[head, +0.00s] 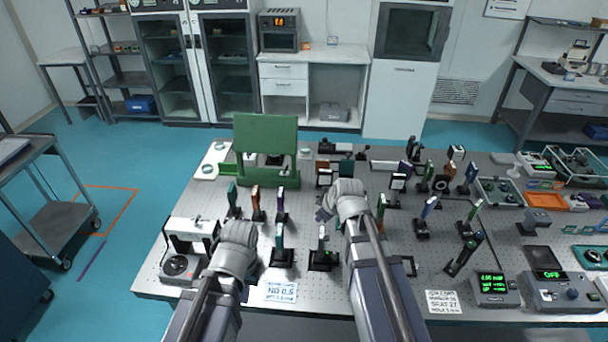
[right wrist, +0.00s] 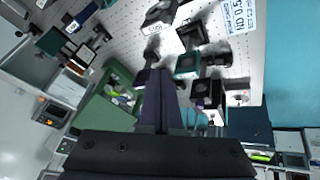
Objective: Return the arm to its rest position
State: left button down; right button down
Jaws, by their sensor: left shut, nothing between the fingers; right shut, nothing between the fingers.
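My left arm comes in from the lower left in the head view, and my left gripper (head: 246,290) is beside a printed card at the table's front edge. It is small, partly hidden by my own arm, and looks shut with nothing in it. My right arm reaches further over the table, and my right gripper (head: 323,211) is above the middle, among the mounted optics. In the right wrist view its dark fingers (right wrist: 160,105) are together and empty, with mounted optics beyond their tips. I cannot tell the exact height of either gripper above the table.
The optical table (head: 190,285) is crowded with posts and mounts. A green stand (head: 265,132) rises at the back left. A round-topped device (head: 178,266) stands at the front left, and display boxes (head: 494,289) at the front right. A cart (head: 45,225) stands on the left floor.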

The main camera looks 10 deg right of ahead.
jog(key=shift+f, duration=0.1)
jog(key=s+a+f+m+g+h+b, duration=0.1)
jog(key=s+a+f+m+g+b, duration=0.1)
jog(key=s+a+f+b, duration=0.4)
jog(key=s+a+f+m+g+h+b, duration=0.2)
jog(key=s+a+f+g+b, duration=0.2)
jog(key=s+f, duration=0.5)
jog(key=s+a+b, duration=0.2)
jog(key=s, duration=0.2)
jog(key=shift+s, duration=0.25)
jog(key=shift+a, duration=0.1)
dwell(0.6)
